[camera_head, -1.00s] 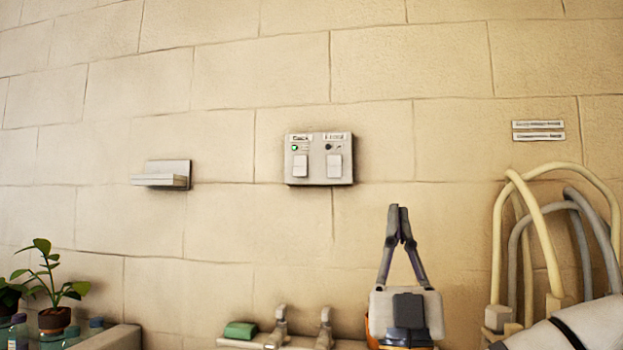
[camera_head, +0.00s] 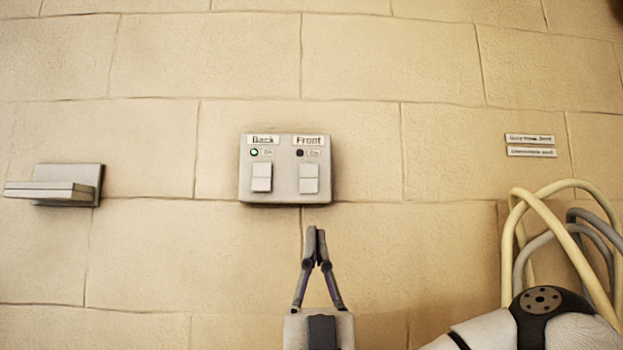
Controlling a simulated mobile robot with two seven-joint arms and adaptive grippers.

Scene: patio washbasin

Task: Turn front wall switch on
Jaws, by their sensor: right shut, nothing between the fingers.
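A grey switch panel (camera_head: 285,193) is fixed to the stone wall at the picture's middle. It has two white rocker switches. The left rocker (camera_head: 262,178) is under the label "Back", and its small lamp (camera_head: 254,153) glows green. The right rocker, the front switch (camera_head: 309,179), is under the label "Front" (camera_head: 308,140), and its lamp (camera_head: 300,153) is dark. My right gripper (camera_head: 315,232) points up, its fingertips together and empty, just below the front switch in the picture. How far it is from the wall I cannot tell. My left gripper is not in view.
A small pale ledge (camera_head: 62,187) juts from the wall at the left. Cream and grey hoses (camera_head: 545,225) hang at the right, below two small label plates (camera_head: 530,145). The wall around the panel is bare.

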